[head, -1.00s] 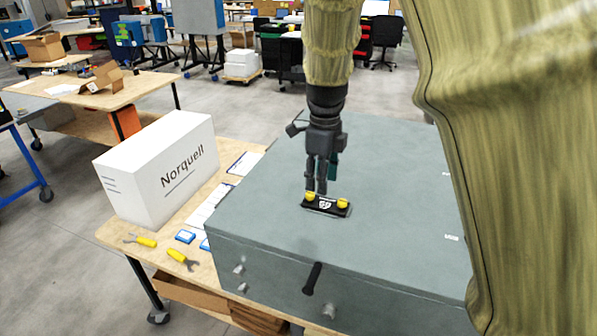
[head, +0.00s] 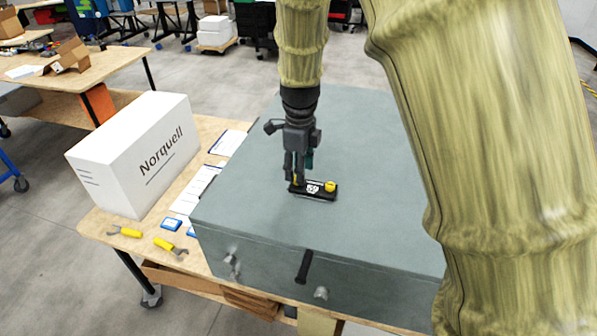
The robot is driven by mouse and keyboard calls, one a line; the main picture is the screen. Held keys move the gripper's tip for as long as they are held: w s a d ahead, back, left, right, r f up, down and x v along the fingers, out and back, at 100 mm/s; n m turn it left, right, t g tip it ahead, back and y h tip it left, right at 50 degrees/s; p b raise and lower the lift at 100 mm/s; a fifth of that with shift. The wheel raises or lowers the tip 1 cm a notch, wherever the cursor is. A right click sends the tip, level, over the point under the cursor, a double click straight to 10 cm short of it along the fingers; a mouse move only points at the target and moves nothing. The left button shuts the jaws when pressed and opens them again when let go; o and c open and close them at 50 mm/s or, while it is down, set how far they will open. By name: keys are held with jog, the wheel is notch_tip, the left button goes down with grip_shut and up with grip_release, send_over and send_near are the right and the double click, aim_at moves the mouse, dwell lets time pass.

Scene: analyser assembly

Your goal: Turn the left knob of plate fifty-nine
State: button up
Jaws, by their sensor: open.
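A small black plate (head: 314,190) lies on the top of the grey analyser box (head: 235,205). A yellow knob (head: 330,186) shows at its right end. The left knob (head: 295,180) is mostly hidden behind my gripper's fingers, with only a sliver of yellow visible. A white mark is printed between the knobs; the plate's number is too small to read. My gripper (head: 295,180) points down over the plate's left end, with its fingers at the left knob. The fingers look open around that knob, but contact cannot be made out.
A white Norquell box (head: 130,150) stands on the wooden table (head: 105,222) left of the analyser. Two yellow-handled tools (head: 165,244), blue-edged cards (head: 171,224) and paper sheets lie near it. A black handle (head: 304,266) sticks out of the analyser's front. Its top is otherwise clear.

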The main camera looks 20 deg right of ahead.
jog(key=w+f, duration=0.2)
jog(key=w+f+p, duration=0.1)
jog(key=w+f, duration=0.1)
jog(key=f, duration=0.1)
jog(key=shift+s, duration=0.65)
jog(key=shift+s+r, duration=0.5)
jog(key=shift+s, duration=0.4)
jog(key=shift+w+f, duration=0.6)
jog(key=shift+w, duration=0.35)
jog(key=c, duration=0.7)
jog(key=shift+w, duration=0.1)
grip_shut()
jog(key=shift+s+r, duration=0.3)
jog(key=shift+s, duration=0.1)
jog(key=shift+a, duration=0.1)
jog(key=shift+w+f, duration=0.1)
jog(key=shift+w, duration=0.1)
